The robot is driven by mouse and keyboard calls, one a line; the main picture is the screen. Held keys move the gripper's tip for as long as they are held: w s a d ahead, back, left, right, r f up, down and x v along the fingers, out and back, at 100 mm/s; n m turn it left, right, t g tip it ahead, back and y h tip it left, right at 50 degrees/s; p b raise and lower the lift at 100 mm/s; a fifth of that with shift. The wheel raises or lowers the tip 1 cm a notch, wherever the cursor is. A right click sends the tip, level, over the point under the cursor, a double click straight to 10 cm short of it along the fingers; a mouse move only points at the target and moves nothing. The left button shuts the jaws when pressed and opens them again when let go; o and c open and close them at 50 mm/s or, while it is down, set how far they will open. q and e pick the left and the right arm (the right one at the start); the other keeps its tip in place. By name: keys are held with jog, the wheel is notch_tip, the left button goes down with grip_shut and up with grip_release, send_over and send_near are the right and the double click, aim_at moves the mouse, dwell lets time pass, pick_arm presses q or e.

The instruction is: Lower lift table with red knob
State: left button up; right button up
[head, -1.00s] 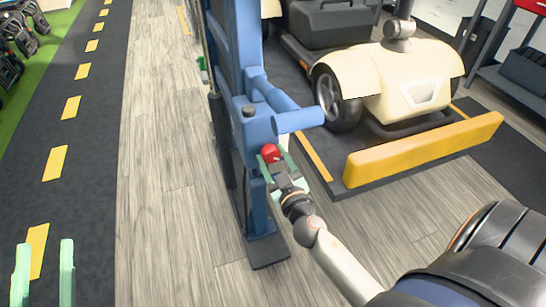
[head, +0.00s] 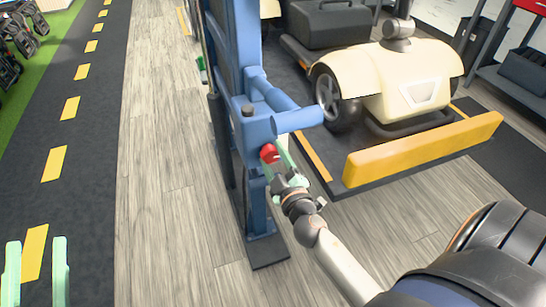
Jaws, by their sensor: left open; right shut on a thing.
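The lift table (head: 236,60) is a tall blue upright frame in the middle of the head view, with a foot plate on the floor. The red knob (head: 269,153) sits on its near side, below the blue horizontal handle bar. My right gripper (head: 277,161) has its pale green fingers shut on the red knob; the fingers partly cover it. My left gripper (head: 37,272) is at the bottom left, its two pale green fingers apart and empty, far from the knob.
A cream scooter (head: 402,80) stands on a dark mat behind a yellow bumper block (head: 423,149) at the right. A dark lane with yellow dashes (head: 54,164) runs along the left. The wood floor (head: 165,180) left of the lift table is clear.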

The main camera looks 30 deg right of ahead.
jog(key=shift+r+n, duration=0.15)
jog(key=shift+n, duration=0.85)
jog(key=n, duration=0.2)
jog(key=shift+n, duration=0.3)
jog(key=shift+r+n+p, duration=0.1)
jog(key=shift+n+p, duration=0.2)
jog(key=shift+n, duration=0.6)
jog(key=n, duration=0.3)
pick_arm(q)
notch_tip(320, 180, down, 7)
jog(key=w+n+g+y, duration=0.1)
jog(key=g+y, duration=0.1)
jog(key=shift+w+a+n, duration=0.3)
jog(key=shift+w+n, duration=0.1)
pick_arm(e)
jog(key=shift+n, duration=0.7)
pick_arm(q)
jog(key=shift+r, duration=0.1)
pick_arm(e)
jog(key=o, duration=1.3)
pick_arm(q)
jog(key=shift+r, duration=0.3)
pick_arm(e)
jog(key=shift+o, duration=0.4)
jog(key=shift+s, duration=0.1)
